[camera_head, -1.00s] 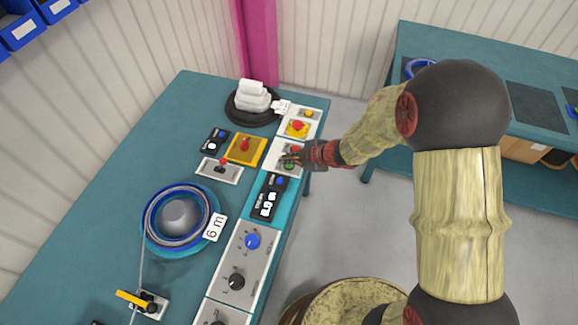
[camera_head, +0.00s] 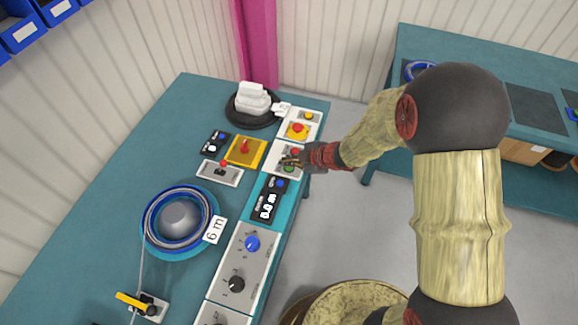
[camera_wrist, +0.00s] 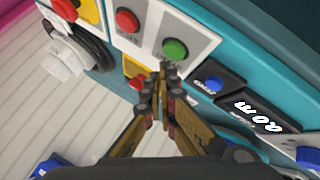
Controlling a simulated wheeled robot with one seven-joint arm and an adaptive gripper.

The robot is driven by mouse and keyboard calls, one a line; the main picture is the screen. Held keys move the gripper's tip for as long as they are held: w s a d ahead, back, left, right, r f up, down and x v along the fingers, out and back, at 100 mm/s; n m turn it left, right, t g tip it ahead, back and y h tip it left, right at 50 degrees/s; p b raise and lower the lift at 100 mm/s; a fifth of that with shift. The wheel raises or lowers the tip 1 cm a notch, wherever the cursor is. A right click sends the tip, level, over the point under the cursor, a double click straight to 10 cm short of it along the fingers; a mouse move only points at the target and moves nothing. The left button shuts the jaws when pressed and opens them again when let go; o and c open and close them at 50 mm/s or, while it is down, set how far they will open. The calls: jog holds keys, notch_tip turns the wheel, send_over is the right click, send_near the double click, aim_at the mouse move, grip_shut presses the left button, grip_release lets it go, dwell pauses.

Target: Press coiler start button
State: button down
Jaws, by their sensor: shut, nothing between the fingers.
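The button box (camera_head: 286,157) is a pale panel at the bench's right edge, with a red button (camera_wrist: 126,20) and a green button (camera_wrist: 174,49), the latter likely the start button. In the head view the green button (camera_head: 289,168) shows just beside my fingertips. My gripper (camera_head: 287,161) is shut and empty, reaching in from the right over the box. In the wrist view its fingertips (camera_wrist: 168,70) point at the green button's near edge. I cannot tell whether they touch it. The coiler reel (camera_head: 180,217) with blue cable sits left on the bench.
A black display unit (camera_head: 268,200) with a blue button stands beside the button box; in the wrist view its display (camera_wrist: 259,115) seems to read 0.0 m.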

jog(key=shift+f, duration=0.2)
jog(key=shift+f, duration=0.2)
